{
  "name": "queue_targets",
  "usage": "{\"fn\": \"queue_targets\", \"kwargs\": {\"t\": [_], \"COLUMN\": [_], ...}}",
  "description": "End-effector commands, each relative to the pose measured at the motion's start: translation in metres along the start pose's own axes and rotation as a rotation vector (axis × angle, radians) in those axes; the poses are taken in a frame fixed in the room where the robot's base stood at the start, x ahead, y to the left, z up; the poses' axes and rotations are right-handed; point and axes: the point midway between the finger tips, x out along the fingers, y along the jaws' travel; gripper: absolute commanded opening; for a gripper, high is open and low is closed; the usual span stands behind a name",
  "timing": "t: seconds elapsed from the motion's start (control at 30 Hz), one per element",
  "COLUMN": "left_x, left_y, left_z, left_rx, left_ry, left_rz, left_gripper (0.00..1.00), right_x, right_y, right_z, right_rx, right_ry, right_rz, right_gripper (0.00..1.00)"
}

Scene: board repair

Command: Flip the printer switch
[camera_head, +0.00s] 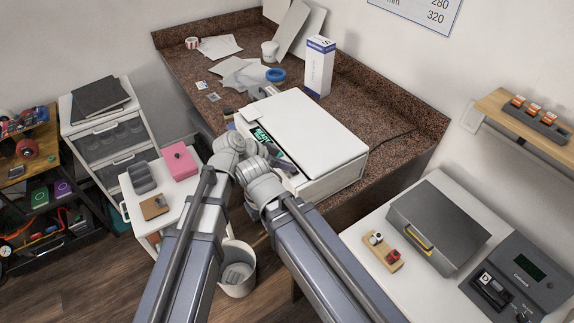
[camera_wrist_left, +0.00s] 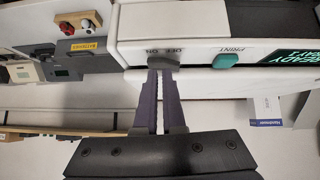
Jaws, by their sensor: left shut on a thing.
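The white printer (camera_head: 308,135) sits on the brown speckled counter, its front facing my arms. In the left wrist view the printer front (camera_wrist_left: 133,32) shows upside down, with a grey switch (camera_wrist_left: 166,57) marked OFF and ON. My left gripper (camera_wrist_left: 162,70) has its two narrow fingers close together, shut on the switch. In the head view the switch is hidden behind my arms. The switch's exact tilt is hard to tell. The green PRINT button (camera_wrist_left: 226,61) is beside it, and the lit display (camera_wrist_left: 296,54) reads READY. My right gripper cannot be made out.
A white-and-blue box (camera_head: 319,68) stands behind the printer, with blue tape (camera_head: 275,75) and papers nearby. A white side table (camera_head: 128,189) with a pink box (camera_head: 179,162) is at left. A bin (camera_head: 245,279) stands below. A grey case (camera_head: 438,226) is at right.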

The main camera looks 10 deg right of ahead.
Motion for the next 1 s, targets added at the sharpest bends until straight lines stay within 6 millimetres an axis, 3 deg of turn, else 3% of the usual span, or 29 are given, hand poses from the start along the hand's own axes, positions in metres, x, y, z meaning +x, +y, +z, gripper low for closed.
{"fn": "queue_targets", "kwargs": {"t": [0.17, 0.6, 1.0], "left_x": [-0.012, -0.075, -0.078], "left_y": [0.002, 0.001, -0.001], "left_z": [-0.001, -0.002, 0.001], "left_rx": [-0.001, -0.002, 0.000], "left_ry": [-0.002, 0.001, 0.001], "left_rz": [0.003, -0.001, 0.000], "left_gripper": [0.00, 0.00, 0.00], "right_x": [-0.009, -0.054, -0.054], "right_y": [0.001, 0.005, 0.005], "right_z": [0.001, 0.003, 0.003], "right_rx": [0.000, -0.002, -0.002], "right_ry": [0.000, 0.000, 0.000], "right_rz": [0.000, 0.000, 0.000], "right_gripper": [0.00, 0.00, 0.00]}}
